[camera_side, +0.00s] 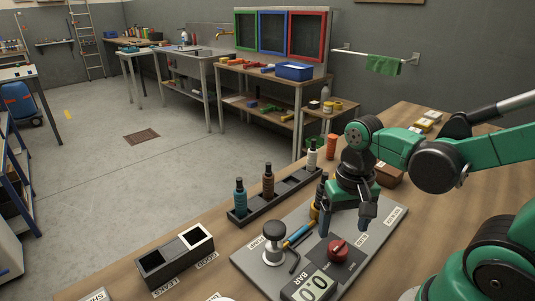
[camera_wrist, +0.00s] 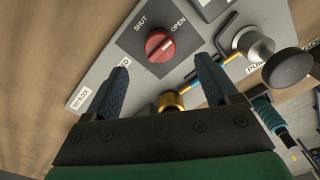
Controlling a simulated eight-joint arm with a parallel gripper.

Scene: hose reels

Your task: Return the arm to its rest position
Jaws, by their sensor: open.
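My gripper (camera_side: 346,222) is open and empty above the grey test board (camera_side: 375,238), with its fingers pointing down. In the wrist view the fingers of my gripper (camera_wrist: 162,68) are spread apart. The red knob (camera_side: 338,250) lies below and beyond the fingertips, apart from them. In the wrist view the knob (camera_wrist: 158,46) sits between the SHUT and OPEN labels, and its white mark seems to lean toward OPEN. A brass fitting (camera_wrist: 170,100) shows between the fingers; whether it sits in the board cannot be told.
A pump with a round top (camera_side: 273,232) and a display reading 0.0 (camera_side: 311,287) stand on the board. A dark rack (camera_side: 250,213) of bottles stands behind. A two-part box (camera_side: 176,257) labelled LEAKS and GOOD is at left. Bare wood (camera_side: 115,278) lies front left.

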